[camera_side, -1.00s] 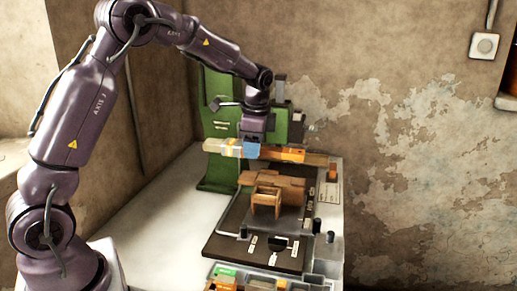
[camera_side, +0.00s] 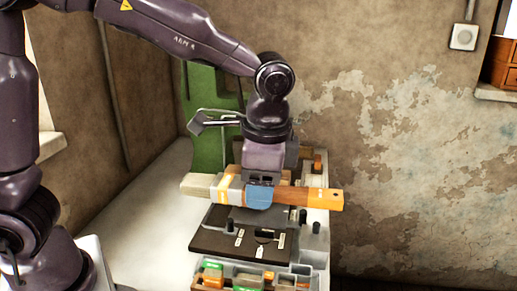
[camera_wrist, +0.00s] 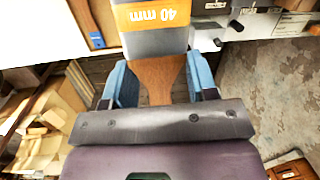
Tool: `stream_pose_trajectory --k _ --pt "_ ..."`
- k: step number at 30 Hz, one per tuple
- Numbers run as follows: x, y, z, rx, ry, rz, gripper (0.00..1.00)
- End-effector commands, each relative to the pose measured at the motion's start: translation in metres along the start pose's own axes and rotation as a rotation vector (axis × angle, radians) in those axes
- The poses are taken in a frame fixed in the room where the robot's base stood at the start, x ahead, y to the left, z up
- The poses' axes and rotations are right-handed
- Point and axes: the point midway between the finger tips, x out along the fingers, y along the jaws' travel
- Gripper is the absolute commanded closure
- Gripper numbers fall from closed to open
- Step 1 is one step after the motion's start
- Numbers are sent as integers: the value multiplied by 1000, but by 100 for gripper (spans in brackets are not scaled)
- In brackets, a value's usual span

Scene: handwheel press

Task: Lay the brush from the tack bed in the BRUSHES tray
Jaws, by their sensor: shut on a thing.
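The brush (camera_side: 308,196) has a wooden handle with an orange end, an orange-banded ferrule and pale bristles pointing left. It hangs roughly level in my gripper (camera_side: 261,197), above the dark bed of the press. The gripper's blue fingers are shut on it near where handle and ferrule meet. In the wrist view the brush (camera_wrist: 158,76) lies between the blue fingers of my gripper (camera_wrist: 160,80), its ferrule marked "40 mm". At the front edge of the side view are trays with green labels (camera_side: 213,266); I cannot read which one is BRUSHES.
The green press frame (camera_side: 207,120) stands behind my arm. The dark plate (camera_side: 215,243) under the brush has small labels and short dark posts (camera_side: 315,228). White table top (camera_side: 165,215) is clear on the left.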

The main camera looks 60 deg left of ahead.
Motion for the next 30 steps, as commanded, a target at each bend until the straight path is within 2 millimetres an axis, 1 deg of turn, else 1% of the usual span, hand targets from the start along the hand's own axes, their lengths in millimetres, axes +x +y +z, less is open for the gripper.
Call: stream_pose_trajectory --k 1,3,9,11,12,20,21,23,24,26,27,30 --pt "-2 18 3 9 1 -2 75" --pt "-3 37 8 7 0 -3 75" --pt "-4 76 22 5 -4 -9 75" --pt "-4 86 27 5 -4 -11 75" --pt "0 90 29 3 -9 -12 75" --pt "61 95 23 1 -15 -11 75" --pt "74 96 22 2 -18 -11 75" --pt "92 98 21 1 -18 -12 75" --pt "105 100 20 0 -18 -12 75" --pt "124 102 19 0 -18 -12 75" --pt "137 104 17 1 -19 -12 75" --pt "165 107 15 2 -17 -12 75"
